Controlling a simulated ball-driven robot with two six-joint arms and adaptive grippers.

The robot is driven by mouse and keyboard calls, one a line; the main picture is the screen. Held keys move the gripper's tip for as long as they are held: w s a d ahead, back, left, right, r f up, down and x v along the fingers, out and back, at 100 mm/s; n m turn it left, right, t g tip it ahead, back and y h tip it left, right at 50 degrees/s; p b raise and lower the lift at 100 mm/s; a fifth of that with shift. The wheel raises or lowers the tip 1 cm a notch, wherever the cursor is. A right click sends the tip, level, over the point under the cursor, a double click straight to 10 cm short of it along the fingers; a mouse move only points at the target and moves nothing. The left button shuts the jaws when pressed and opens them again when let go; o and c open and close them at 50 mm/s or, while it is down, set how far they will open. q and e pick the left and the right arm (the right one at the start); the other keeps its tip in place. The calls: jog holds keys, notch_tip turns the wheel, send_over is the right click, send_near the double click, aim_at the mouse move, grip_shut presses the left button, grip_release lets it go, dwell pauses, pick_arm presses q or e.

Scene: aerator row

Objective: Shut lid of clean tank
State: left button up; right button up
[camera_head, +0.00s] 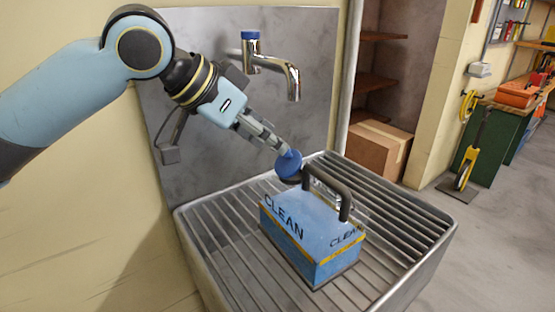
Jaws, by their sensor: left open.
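The clean tank (290,229) is a blue box with a yellow stripe, "CLEAN" lettering and a dark handle (328,189) on top. It sits upright on the slatted metal rack. Its round blue lid (289,163) stands tilted up at the tank's far end, behind the handle. The tank's opening is hard to make out from here. My left gripper (278,146) comes down from the upper left and is open. Its fingertips are at the upper edge of the lid; I cannot tell whether they touch it. My right gripper is not in view.
A chrome tap (283,68) with a blue top sticks out from the metal back panel (310,115) above the tank. The slatted rack (405,228) is bare around the tank. A cardboard box (378,150) and a green workbench (492,145) stand farther right.

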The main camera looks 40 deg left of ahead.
aim_at(277, 182)
pick_arm(q)
jog(key=shift+b+x, duration=0.5)
jog(key=shift+x, duration=1)
grip_shut()
